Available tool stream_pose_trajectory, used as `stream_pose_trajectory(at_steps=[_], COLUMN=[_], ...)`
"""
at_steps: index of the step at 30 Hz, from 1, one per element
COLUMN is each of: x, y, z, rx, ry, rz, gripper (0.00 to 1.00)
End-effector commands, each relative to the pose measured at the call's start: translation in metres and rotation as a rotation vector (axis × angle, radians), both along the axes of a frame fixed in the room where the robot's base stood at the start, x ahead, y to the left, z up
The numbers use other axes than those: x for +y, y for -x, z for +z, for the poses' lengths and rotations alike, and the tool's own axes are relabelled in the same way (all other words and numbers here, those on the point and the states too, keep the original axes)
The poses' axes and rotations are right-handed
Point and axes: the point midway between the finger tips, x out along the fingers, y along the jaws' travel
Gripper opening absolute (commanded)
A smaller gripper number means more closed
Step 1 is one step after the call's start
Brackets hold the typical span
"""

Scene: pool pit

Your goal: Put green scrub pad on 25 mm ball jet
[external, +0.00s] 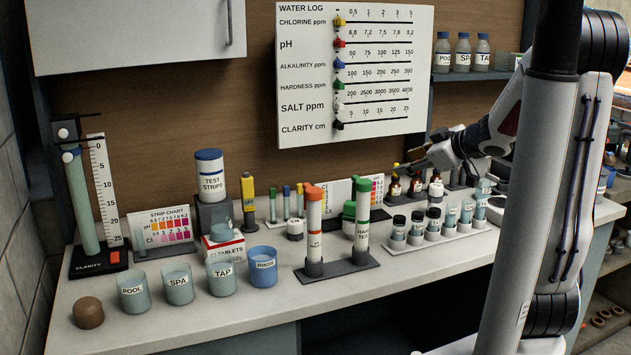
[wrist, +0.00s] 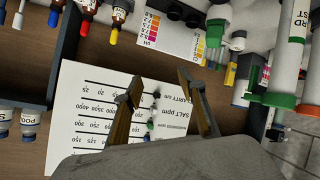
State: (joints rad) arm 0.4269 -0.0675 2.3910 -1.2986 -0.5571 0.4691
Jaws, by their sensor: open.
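I cannot make out a green scrub pad or a 25 mm ball jet in either view. My gripper (external: 418,163) is in the air above the back right of the counter, near small brown bottles (external: 396,184). In the wrist view its two fingers (wrist: 160,78) are spread apart with nothing between them, so it is open and empty. My arm hides part of the right side in the external view.
The counter (external: 190,325) carries labelled cups (external: 179,286), a green-capped tube (external: 362,230), an orange-capped tube (external: 314,232) and a vial rack (external: 435,238). A water log board (external: 355,75) hangs behind; its upside-down face (wrist: 85,105) fills the wrist view's middle. Bottles (external: 462,52) stand on a shelf.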

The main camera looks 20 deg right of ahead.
Motion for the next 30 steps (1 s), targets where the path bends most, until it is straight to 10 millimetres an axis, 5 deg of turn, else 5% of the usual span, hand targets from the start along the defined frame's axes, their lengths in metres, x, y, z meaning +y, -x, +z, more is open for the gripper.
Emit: stream_pose_trajectory(at_steps=[8,16,23,30], x=[-0.029,-0.042,-0.033,-0.001], y=[0.019,0.063,0.113,0.174], z=[0.036,0.047,0.040,0.019], rx=[-0.017,0.046,0.158,0.324], ry=[0.060,0.041,-0.025,-0.125], rz=[-0.246,-0.446,-0.559,-0.599], gripper=[0.40,0.40,0.40,0.40])
